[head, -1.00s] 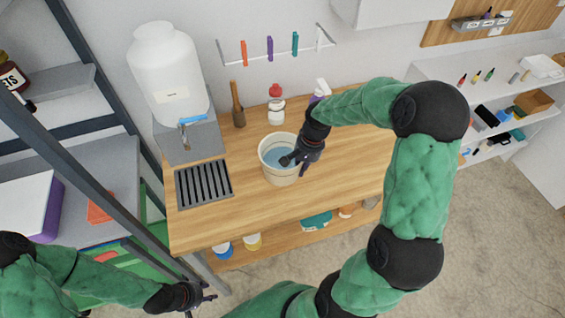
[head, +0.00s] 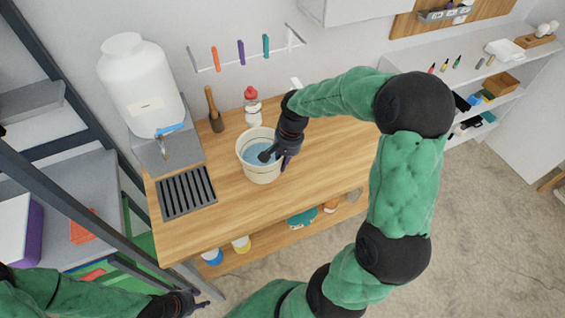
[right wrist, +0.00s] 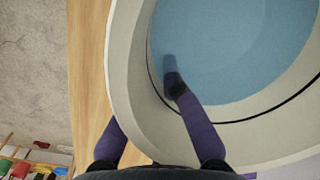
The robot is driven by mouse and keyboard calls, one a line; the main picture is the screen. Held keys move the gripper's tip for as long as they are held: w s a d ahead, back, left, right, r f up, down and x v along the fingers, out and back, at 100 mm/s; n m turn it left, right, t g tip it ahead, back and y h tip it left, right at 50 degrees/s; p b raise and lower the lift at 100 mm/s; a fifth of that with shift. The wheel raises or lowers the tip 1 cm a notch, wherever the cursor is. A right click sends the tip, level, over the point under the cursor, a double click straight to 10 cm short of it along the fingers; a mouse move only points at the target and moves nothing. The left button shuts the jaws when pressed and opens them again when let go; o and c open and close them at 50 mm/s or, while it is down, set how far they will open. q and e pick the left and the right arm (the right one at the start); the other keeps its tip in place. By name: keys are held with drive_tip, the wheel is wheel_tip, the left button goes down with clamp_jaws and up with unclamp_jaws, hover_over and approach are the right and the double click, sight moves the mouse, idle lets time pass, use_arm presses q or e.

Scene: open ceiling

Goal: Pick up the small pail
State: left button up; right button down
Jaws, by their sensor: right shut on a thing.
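The small pail (head: 262,174) is a cream bucket with blue inside, over the wooden counter in the head view. It looks upright. Its rim and blue inside (right wrist: 235,50) fill much of the right wrist view. My right gripper (head: 271,155) is shut on the pail's wall, with one finger inside and one outside; the fingers also show in the right wrist view (right wrist: 150,115). The pail's underside is hidden, so any gap to the counter is hard to judge. My left gripper (head: 198,300) is low at the bottom edge, away from the pail; its opening is unclear.
The counter (head: 320,175) holds a white jug (head: 140,85) on a stand, a dark drain grate (head: 186,193), a wooden pestle-like tool (head: 214,112) and a red-capped bottle (head: 252,108) close behind the pail. The counter's right part is clear. A shelf frame stands at left.

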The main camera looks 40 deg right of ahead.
drive_tip(key=s+a+r+p, duration=0.3)
drive_tip(key=s+a+r, duration=0.4)
drive_tip(key=s, duration=0.3)
drive_tip(key=shift+a+r, duration=0.4)
drive_tip(key=shift+r, duration=0.5)
drive_tip(key=shift+a, duration=0.1)
